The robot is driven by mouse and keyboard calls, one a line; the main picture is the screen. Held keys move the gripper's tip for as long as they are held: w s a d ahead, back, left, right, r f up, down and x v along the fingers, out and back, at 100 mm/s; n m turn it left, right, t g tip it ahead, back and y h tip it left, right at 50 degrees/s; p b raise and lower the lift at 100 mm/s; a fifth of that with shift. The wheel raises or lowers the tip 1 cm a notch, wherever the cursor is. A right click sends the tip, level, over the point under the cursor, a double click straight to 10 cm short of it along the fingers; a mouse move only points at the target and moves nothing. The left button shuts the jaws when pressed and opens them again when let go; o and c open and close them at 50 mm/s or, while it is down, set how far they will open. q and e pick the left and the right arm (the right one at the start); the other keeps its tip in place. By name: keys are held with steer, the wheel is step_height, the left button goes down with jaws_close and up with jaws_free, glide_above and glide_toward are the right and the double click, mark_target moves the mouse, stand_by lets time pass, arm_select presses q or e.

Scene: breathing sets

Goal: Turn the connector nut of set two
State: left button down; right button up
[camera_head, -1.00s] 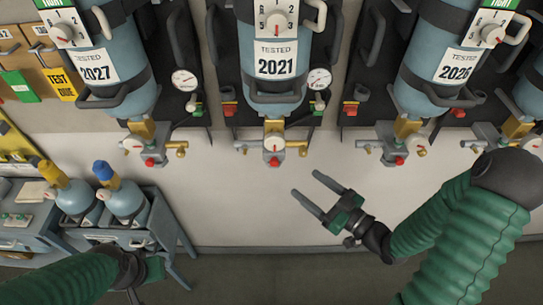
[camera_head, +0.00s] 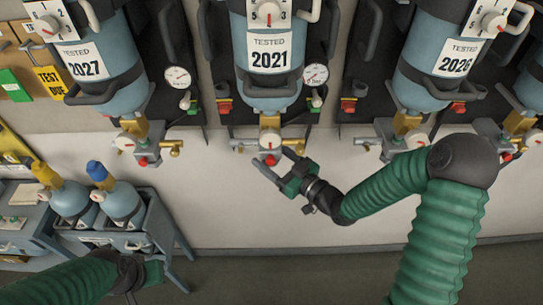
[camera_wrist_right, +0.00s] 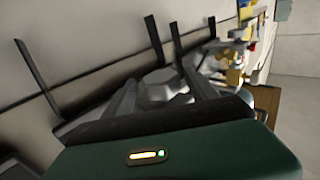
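The middle breathing set has a blue cylinder (camera_head: 268,93) labelled TESTED 2021. Below it is a brass valve (camera_head: 269,123) with a white round face (camera_head: 270,140) and a red-tipped part (camera_head: 270,160). My right gripper (camera_head: 273,161) is open just below this valve, its fingers on either side of the red-tipped part. In the right wrist view a grey faceted piece (camera_wrist_right: 164,86), perhaps the connector nut, shows between the fingers; contact cannot be told. My left gripper (camera_head: 152,274) is low at the left, away from the sets; its fingers are not clear.
Similar sets labelled 2027 (camera_head: 84,52) and 2026 (camera_head: 457,58) hang to either side. A grey cart (camera_head: 150,225) with two small blue cylinders (camera_head: 120,204) stands at the lower left. The white wall (camera_head: 235,210) below the middle set is clear.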

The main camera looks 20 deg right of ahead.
steer(key=shift+a, duration=0.15)
steer(key=c, duration=1.3)
steer(key=shift+h, duration=0.3)
